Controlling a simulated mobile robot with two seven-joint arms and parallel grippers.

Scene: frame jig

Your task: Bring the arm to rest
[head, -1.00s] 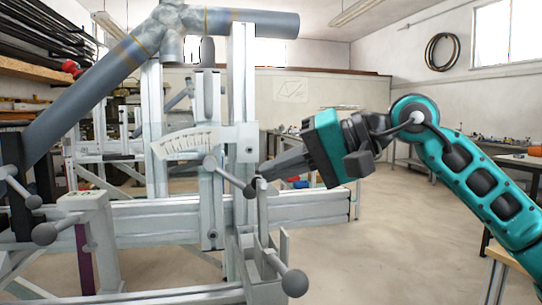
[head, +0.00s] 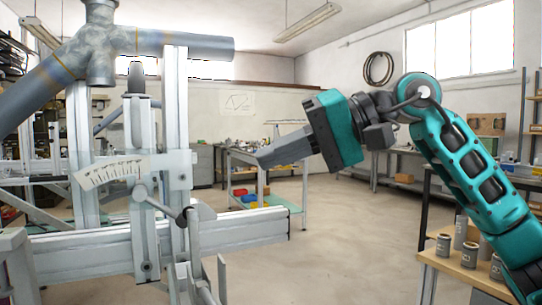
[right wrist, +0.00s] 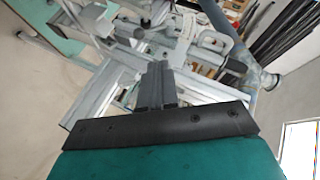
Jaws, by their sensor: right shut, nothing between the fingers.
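My right arm comes in from the right in the head view, teal with dark joints. Its gripper (head: 262,162) points left, shut and empty, in the air to the right of the frame jig's upright posts (head: 174,120). It is apart from the jig. In the right wrist view the gripper's dark fingers (right wrist: 157,70) lie together, with the jig (right wrist: 125,40) behind them. The jig holds grey-blue tubes (head: 185,42) joined at a metal lug. My left gripper is not in view.
A pale graduated scale (head: 108,172) and a horizontal rail (head: 235,230) belong to the jig. A wooden bench (head: 465,268) with several metal cans stands at the lower right, below my arm. A cart (head: 265,190) with red and blue items stands behind. Floor between is open.

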